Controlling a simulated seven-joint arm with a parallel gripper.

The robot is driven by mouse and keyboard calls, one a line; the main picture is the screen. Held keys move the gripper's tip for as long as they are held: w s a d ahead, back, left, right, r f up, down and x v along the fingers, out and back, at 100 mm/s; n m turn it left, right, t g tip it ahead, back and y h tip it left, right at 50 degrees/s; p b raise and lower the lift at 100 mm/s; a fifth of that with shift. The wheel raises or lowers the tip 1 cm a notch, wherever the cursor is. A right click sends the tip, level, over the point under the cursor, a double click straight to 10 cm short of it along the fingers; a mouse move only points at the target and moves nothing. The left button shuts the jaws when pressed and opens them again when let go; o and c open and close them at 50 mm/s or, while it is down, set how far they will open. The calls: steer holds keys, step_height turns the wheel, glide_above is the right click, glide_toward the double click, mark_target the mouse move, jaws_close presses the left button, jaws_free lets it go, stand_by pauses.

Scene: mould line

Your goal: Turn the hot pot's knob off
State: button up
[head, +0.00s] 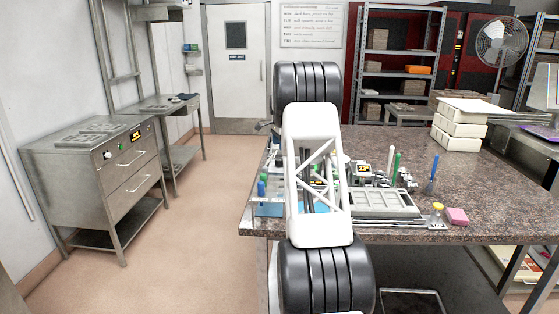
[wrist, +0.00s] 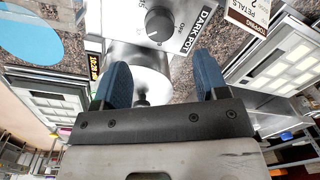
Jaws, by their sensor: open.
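A dark round knob (wrist: 159,24) sits on a pale metal panel (wrist: 128,22) at the top of the wrist view. Small print reading OFF is to its right, beside a label (wrist: 202,27) reading DARK POT. A shiny steel pot (wrist: 140,72) lies below the panel, partly between my fingers. My gripper (wrist: 160,70) is open with blue fingers, empty, and apart from the knob, which lies beyond the fingertips. In the head view my arm hides the knob and gripper.
A granite-topped table (head: 480,180) carries a mould tray (head: 385,204), a small amber display (head: 364,169), a yellow-capped bottle (head: 436,211) and a pink block (head: 457,216). A card (wrist: 254,14) reading TOPPING PETALS is right of the knob. White boxes (head: 459,130) are stacked at the back.

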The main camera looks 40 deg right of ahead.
steer(key=shift+f, duration=0.15)
steer(key=shift+w+f, duration=0.2)
steer(key=shift+f, duration=3.55)
steer(key=c, duration=0.9)
